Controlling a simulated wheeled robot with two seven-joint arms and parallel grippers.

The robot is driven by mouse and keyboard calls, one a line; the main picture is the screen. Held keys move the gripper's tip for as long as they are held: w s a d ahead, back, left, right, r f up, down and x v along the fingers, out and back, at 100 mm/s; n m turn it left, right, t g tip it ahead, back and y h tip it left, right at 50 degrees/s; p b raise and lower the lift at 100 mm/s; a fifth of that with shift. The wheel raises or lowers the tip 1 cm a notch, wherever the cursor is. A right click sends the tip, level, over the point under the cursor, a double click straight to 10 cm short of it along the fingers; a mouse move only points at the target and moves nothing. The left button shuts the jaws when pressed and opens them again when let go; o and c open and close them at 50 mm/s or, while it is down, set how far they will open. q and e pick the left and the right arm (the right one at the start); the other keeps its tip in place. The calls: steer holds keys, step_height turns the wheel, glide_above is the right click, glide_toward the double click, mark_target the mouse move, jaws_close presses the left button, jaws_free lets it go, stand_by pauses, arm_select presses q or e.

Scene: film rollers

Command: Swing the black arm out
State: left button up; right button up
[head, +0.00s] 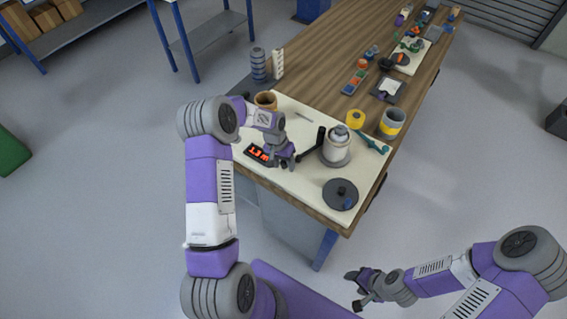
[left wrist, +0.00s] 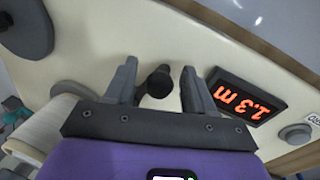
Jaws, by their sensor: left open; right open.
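The black arm (head: 309,151) stands at the left side of the white film roll (head: 338,143) on its dark round base, in the head view. In the left wrist view its round black knob (left wrist: 159,80) shows between my two fingers, with a gap on each side. My left gripper (head: 287,157) is over the cream mat, close by the arm's end. In the left wrist view the left gripper (left wrist: 159,92) is open. My right gripper (head: 361,288) is open and empty, away from the table at its near side. The arm's far part is hidden in the wrist view.
A display (head: 257,154) reading 1.3 m lies left of my left gripper; it also shows in the wrist view (left wrist: 247,97). A dark disc (head: 340,194) lies at the mat's near edge. Yellow tape (head: 355,118) and a teal tool (head: 371,141) lie beyond the roll.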

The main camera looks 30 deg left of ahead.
arm_select(q)
steer(key=shift+c, duration=0.3)
jaws_close()
